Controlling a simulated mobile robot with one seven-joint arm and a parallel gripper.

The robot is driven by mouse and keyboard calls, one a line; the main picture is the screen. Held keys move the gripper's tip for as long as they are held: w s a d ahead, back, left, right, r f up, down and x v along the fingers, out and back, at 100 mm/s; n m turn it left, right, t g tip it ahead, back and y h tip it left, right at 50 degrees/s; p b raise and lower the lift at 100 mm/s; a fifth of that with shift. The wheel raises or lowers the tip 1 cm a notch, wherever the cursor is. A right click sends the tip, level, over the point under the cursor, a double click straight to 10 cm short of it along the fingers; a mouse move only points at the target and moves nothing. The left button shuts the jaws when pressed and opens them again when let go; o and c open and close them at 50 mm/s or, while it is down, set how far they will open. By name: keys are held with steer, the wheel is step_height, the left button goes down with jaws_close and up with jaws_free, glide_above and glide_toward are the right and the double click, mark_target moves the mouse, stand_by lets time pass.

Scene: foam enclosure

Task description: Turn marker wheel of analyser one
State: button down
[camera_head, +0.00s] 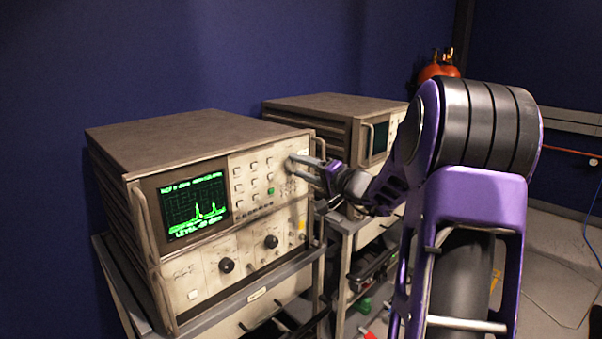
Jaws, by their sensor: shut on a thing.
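The near analyser (190,240) is a beige-grey instrument on a cart, its lit screen (194,206) showing a green trace. Its front panel has rows of pale buttons and two dark knobs (227,265) low down. My gripper (294,167) reaches in from the right to the upper right part of this panel. Its jaws are shut on the marker wheel there. The fingers mostly hide the wheel, so its markings and angle cannot be made out.
A second analyser (330,106) with a dark screen stands behind to the right on another cart (345,240). My purple arm covers much of the right side. A red cylinder (438,72) stands at the back. Floor is open at the far right.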

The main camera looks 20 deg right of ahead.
steer(key=m+b, duration=0.1)
steer(key=m, duration=0.2)
steer(key=shift+f+m, duration=0.1)
steer(key=shift+m, duration=0.2)
steer(key=m, duration=0.3)
steer(key=shift+m, duration=0.3)
steer(key=m, duration=0.3)
steer(key=shift+m+p, duration=0.9)
steer(key=shift+m, duration=1.3)
steer(key=shift+c, duration=1.7)
jaws_free()
steer(key=shift+s, duration=0.15)
